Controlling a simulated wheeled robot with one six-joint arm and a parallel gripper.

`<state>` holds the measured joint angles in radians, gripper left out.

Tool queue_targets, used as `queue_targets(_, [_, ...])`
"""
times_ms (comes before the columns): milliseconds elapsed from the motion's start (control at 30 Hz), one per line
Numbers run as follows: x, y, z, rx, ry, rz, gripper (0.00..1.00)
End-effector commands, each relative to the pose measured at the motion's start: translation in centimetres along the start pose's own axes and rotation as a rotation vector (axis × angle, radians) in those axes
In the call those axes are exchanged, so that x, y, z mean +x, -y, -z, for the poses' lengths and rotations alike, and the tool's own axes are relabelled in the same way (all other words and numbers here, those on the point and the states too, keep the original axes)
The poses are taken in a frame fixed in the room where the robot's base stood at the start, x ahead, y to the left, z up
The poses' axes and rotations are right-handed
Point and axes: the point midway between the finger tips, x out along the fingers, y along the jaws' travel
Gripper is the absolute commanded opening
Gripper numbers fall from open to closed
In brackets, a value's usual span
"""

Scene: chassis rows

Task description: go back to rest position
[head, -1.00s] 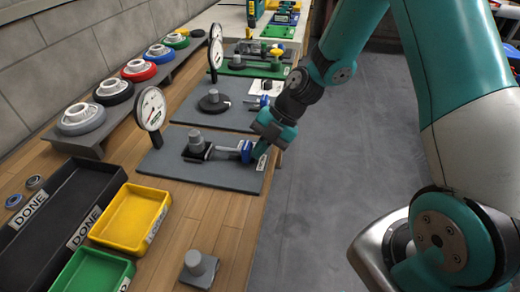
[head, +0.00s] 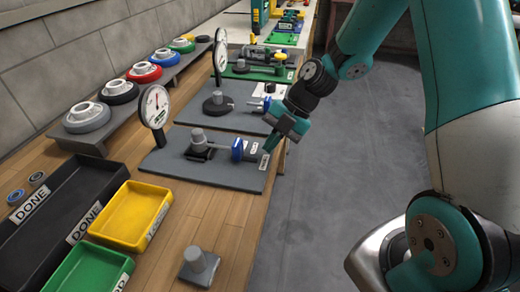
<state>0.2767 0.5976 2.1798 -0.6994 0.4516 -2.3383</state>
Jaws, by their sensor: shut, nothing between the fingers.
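My gripper (head: 271,144) is shut with nothing in it. It points down at the right edge of the nearest grey mat (head: 222,174), just right of a blue clamp-like part (head: 238,150). I cannot tell whether its tips touch the mat or the part. My teal and white arm reaches in from the right of the head view. A black block with a grey post (head: 198,142) stands on the same mat, with a rod running from it towards the blue part.
A round dial gauge (head: 155,106) stands at the mat's left. Black (head: 16,252), yellow (head: 125,238) and green trays (head: 67,288) lie nearer. A rack with coloured flanged rings (head: 88,117) runs along the wall. The grey floor (head: 340,180) right of the bench is clear.

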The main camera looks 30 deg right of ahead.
Motion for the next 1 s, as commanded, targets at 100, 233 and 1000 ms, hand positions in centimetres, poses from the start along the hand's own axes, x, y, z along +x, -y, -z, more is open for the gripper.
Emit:
queue_targets(100, [-3.0,-0.2,0.0,-0.002,0.005,-0.002,0.00])
queue_targets(233, [-5.6,-0.1,0.1,-0.002,0.003,0.000,0.00])
queue_targets(1000, [-9.9,-3.9,10.9,0.524,0.081,0.096,0.00])
